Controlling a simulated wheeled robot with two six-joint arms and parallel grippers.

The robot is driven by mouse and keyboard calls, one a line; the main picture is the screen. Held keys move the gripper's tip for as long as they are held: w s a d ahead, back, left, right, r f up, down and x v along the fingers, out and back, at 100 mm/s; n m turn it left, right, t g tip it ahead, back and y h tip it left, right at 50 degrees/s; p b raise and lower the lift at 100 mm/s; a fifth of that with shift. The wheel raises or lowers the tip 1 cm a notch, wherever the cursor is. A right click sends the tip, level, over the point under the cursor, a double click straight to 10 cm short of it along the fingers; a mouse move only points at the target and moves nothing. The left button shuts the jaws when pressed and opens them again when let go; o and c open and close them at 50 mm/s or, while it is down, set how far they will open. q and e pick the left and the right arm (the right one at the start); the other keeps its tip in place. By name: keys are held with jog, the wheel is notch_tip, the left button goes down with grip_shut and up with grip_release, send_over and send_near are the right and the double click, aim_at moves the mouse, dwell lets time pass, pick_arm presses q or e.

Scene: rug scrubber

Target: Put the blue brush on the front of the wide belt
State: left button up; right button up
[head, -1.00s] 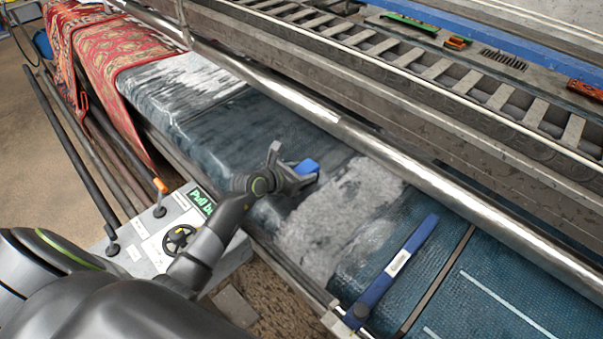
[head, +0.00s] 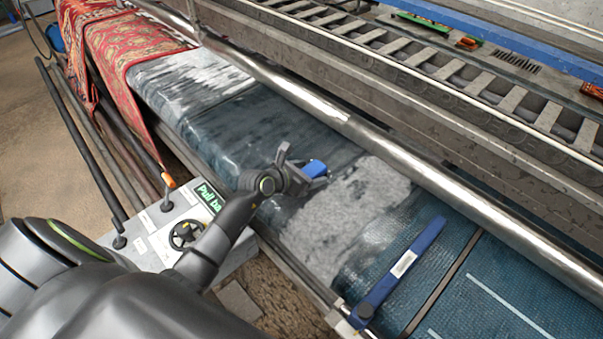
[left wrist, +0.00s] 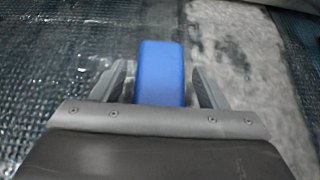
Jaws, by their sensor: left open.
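The blue brush (head: 314,168) is a small blue block on the wet dark belt (head: 230,135), beside the pale foamy patch. In the left wrist view the brush (left wrist: 160,72) stands between the two fingers, with a visible gap on each side. My left gripper (head: 298,170) is open around the brush and is not closed on it; it also shows in the left wrist view (left wrist: 161,85). The lower part of the brush is hidden by the gripper body. I cannot tell its exact height above the belt. My right gripper is not in view.
A long metal roller bar (head: 345,122) runs diagonally behind the brush. A dark blue strap-like bar (head: 402,268) lies across the belt at the right. Red patterned rugs (head: 140,45) hang at the far left. A control box (head: 165,235) with a handwheel stands beside the machine.

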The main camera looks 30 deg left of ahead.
pick_arm(q)
jog(key=b+v, duration=0.1)
jog(key=v, duration=1.1)
